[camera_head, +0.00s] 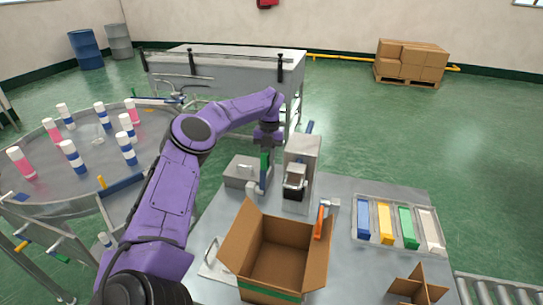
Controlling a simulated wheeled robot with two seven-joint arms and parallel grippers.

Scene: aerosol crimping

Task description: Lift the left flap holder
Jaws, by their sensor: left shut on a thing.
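My left gripper (267,146) points down at the end of my purple arm, above the far part of the metal table (345,250). It is shut on the green upright part of the left flap holder (264,164), which has a pale grey lower end. The fingers are small and partly hidden. I cannot tell whether the holder's lower end touches anything. An open cardboard box (275,265) stands nearer, flaps spread. An orange-handled holder (320,222) with a grey end is at the box's right side. My right gripper is not in view.
A grey machine (302,160) stands right of the held holder, and a low grey metal block (240,172) is left of it. A tray (399,249) with coloured blocks and cardboard dividers (418,290) are at right. A round table (90,155) carries several cans.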

